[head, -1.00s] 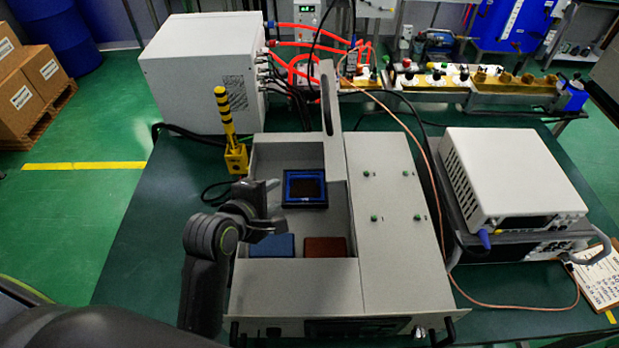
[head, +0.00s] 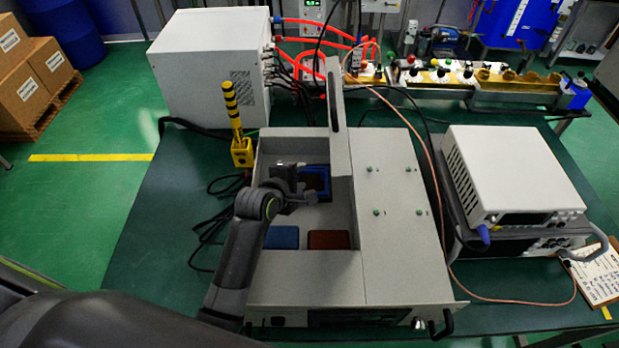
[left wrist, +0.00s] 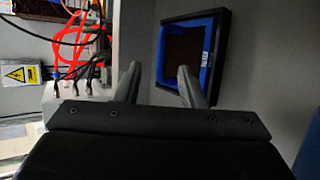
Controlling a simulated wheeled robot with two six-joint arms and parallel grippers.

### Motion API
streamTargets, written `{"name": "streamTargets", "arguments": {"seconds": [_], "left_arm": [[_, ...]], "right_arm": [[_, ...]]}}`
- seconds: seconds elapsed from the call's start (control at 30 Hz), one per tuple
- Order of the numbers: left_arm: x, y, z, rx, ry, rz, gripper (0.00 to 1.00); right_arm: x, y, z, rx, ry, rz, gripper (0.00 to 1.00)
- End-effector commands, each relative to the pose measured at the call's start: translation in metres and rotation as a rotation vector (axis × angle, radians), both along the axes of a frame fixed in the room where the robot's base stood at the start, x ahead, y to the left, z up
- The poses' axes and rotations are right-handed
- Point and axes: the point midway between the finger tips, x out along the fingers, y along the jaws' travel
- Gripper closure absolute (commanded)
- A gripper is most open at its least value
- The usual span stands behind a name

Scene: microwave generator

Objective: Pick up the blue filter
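A blue square frame with a dark centre, the blue filter (head: 318,182), sits in a black surround in the open bay of the grey chassis (head: 400,275). It also shows in the left wrist view (left wrist: 207,50), beyond the fingers and right of centre. My left gripper (head: 300,185) is over the bay and partly hides the filter in the head view. Its fingers are apart and empty in the left wrist view (left wrist: 158,78). The right finger overlaps the filter's lower edge in that view; I cannot tell whether it touches. My right gripper is not in view.
A blue block (head: 282,237) and a brown block (head: 328,240) lie at the near end of the bay. A raised grey plate (head: 337,115) stands at its far right side. A yellow-black post (head: 236,130) stands left of the chassis. A white instrument (head: 515,180) is at right.

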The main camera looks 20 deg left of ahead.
Motion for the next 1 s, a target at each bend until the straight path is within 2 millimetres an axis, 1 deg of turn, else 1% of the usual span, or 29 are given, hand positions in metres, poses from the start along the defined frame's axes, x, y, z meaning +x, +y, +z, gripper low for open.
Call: {"name": "streamTargets", "arguments": {"seconds": [0.03, 0.13, 0.3, 0.43, 0.67, 0.7, 0.73, 0.97, 1.0], "left_arm": [[0.005, -0.002, -0.001, 0.000, 0.002, -0.001, 0.64], [0.014, -0.005, -0.008, 0.000, 0.003, -0.001, 0.64], [0.028, -0.008, -0.018, 0.000, 0.001, -0.001, 0.64], [0.033, -0.009, -0.022, 0.000, 0.000, 0.000, 0.64], [0.034, -0.009, -0.022, 0.000, -0.001, 0.000, 0.64], [0.034, -0.009, -0.022, 0.000, 0.000, 0.000, 0.65], [0.034, -0.009, -0.022, 0.000, 0.000, 0.000, 0.69], [0.034, -0.009, -0.022, 0.000, 0.000, 0.000, 0.99], [0.034, -0.009, -0.022, 0.000, 0.000, 0.000, 1.00]], "right_arm": [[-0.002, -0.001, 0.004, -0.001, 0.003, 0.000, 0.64], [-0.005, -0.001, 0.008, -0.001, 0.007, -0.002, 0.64], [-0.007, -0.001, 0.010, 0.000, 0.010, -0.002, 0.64], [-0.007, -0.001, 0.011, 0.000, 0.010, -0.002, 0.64], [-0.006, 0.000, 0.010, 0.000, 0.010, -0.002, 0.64], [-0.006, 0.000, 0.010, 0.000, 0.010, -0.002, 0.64], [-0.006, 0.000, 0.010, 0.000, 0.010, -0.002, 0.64], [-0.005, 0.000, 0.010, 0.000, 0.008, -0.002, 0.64], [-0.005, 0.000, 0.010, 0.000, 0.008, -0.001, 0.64]]}}
